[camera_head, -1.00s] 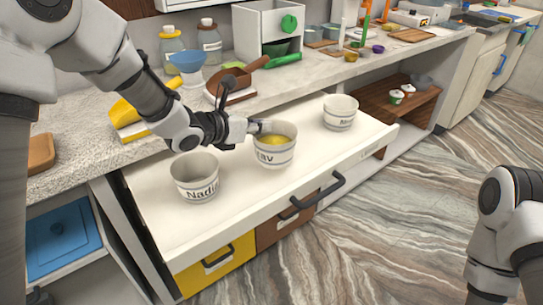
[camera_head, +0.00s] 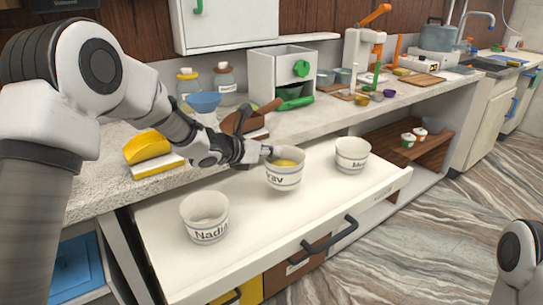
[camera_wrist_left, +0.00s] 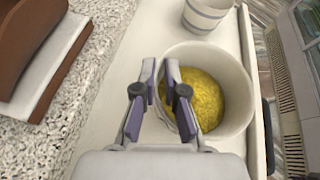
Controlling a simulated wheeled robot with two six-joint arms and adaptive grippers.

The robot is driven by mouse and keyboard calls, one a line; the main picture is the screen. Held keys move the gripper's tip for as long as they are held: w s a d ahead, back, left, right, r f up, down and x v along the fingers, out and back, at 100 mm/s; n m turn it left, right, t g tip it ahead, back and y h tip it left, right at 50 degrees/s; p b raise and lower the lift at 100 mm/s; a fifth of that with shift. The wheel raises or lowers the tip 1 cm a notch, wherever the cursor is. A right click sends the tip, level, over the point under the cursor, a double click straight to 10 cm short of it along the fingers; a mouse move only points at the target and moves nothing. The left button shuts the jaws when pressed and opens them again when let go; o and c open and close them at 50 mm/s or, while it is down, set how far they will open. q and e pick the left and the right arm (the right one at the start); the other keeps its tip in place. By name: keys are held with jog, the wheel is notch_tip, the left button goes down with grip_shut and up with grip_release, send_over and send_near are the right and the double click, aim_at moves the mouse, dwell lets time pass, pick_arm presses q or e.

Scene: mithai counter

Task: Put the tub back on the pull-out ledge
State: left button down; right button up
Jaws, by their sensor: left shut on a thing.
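A white tub with grey bands and yellow contents (camera_head: 283,180) is at the middle of the pull-out ledge (camera_head: 240,235); the letters "rav" show on its front. It is upright in the head view, and I cannot tell whether its base touches the ledge. My left gripper (camera_head: 268,154) is shut on the tub's rim from the counter side. In the left wrist view the tub (camera_wrist_left: 240,105) fills the area past the fingers (camera_wrist_left: 160,110). Part of my right arm shows at the lower right; its gripper is out of view.
A tub marked "Nadi" (camera_head: 205,222) stands on the ledge to the left, and another lettered tub (camera_head: 352,157) stands to the right. The ledge's front strip is clear.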

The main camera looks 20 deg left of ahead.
aim_at(270, 161)
pick_arm(q)
jog(key=shift+w+a+f, duration=0.1)
jog(key=shift+w+f, duration=0.2)
jog(key=shift+f, duration=0.65)
jog(key=shift+w+a+f, duration=0.1)
jog(key=shift+w+f, duration=0.15)
jog(key=shift+f, duration=0.7)
jog(key=shift+s+f+b, duration=0.1)
jog(key=shift+b, duration=0.4)
jog(key=c, duration=1.2)
grip_release()
jog(key=shift+c, duration=0.2)
jog(key=shift+d, duration=0.1)
jog(key=shift+r, duration=0.2)
jog(key=shift+s+r+p, duration=0.1)
jog(key=shift+s+p, duration=0.05)
jog(key=shift+p, duration=0.15)
jog(key=b+v, duration=0.1)
jog(key=v, duration=1)
jog(key=shift+s, duration=0.3)
